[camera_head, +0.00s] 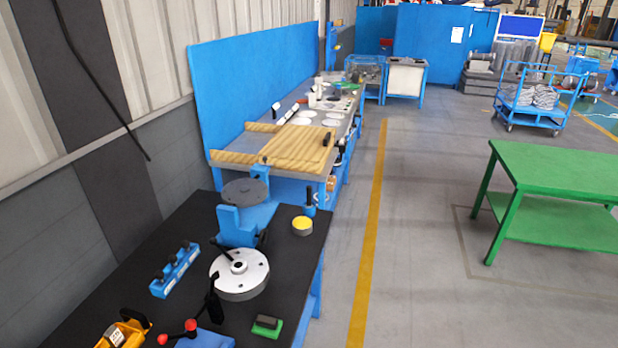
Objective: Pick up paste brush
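An upright black-handled piece (309,195) stands in a small blue holder (310,211) at the far right corner of the black-topped bench (110,262). It looks like the paste brush, but it is too small to be sure. A round tin (302,227) with a yellow top sits just in front of it. A white round flanged part (240,279) lies in the middle of the bench, below a blue stand with a grey disc (245,191). Neither of my grippers shows in this view.
A blue rack (175,270) with black knobs, a green block with a dark top (267,326), a yellow item (124,334) and a red-knobbed handle (190,325) are on the bench. A wooden board (290,148) lies beyond. A green table (560,170) stands right; floor between is clear.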

